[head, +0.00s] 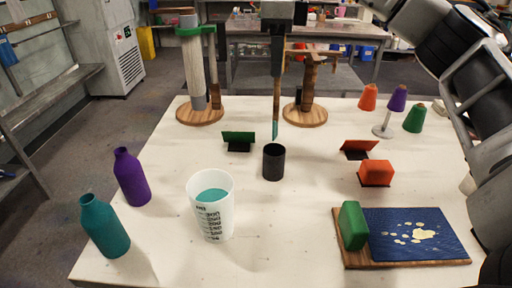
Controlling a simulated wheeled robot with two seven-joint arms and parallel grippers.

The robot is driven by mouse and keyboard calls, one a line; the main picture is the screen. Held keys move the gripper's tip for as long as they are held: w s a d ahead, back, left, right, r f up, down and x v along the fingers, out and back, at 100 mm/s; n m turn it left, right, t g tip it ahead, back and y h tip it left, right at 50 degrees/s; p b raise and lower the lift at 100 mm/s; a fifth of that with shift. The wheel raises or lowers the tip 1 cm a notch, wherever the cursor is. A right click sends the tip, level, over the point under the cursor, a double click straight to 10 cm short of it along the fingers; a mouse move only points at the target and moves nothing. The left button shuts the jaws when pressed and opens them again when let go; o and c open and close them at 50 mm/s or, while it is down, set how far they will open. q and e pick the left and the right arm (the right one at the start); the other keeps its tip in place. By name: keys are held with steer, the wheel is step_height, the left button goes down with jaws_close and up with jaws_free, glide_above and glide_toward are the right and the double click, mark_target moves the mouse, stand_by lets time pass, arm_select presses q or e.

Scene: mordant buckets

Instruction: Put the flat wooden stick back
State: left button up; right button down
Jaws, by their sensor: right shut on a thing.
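My right gripper (278,72) is shut on the flat wooden stick (277,105). The stick hangs upright, tip down, and its lower end is teal. The tip shows just above the rim of a small black cup (273,164) near the middle of the table. I cannot tell whether the tip is right over the cup or a little behind it. A clear measuring bucket (213,222) with teal liquid stands at the front, left of the cup. My left gripper is not in view.
Two wooden-based stands (202,115) (305,115) are at the back. A green card holder (238,138) is left of the cup. Purple (133,178) and teal (104,228) bottles stand left. A green block (352,226) is on a blue-topped board (420,232), with a red block (375,173) behind.

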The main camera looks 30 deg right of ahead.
mark_target(279, 86)
steer(key=f, duration=0.1)
steer(key=f+b, duration=0.1)
steer(key=f, duration=0.2)
steer(key=shift+s+f, duration=0.35)
steer(key=shift+f, duration=0.95)
step_height(279, 86, down, 3)
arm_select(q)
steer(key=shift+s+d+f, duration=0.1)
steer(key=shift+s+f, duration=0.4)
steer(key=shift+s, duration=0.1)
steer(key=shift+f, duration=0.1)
arm_select(e)
steer(key=shift+f, duration=0.2)
steer(key=c, duration=1.3)
jaws_free()
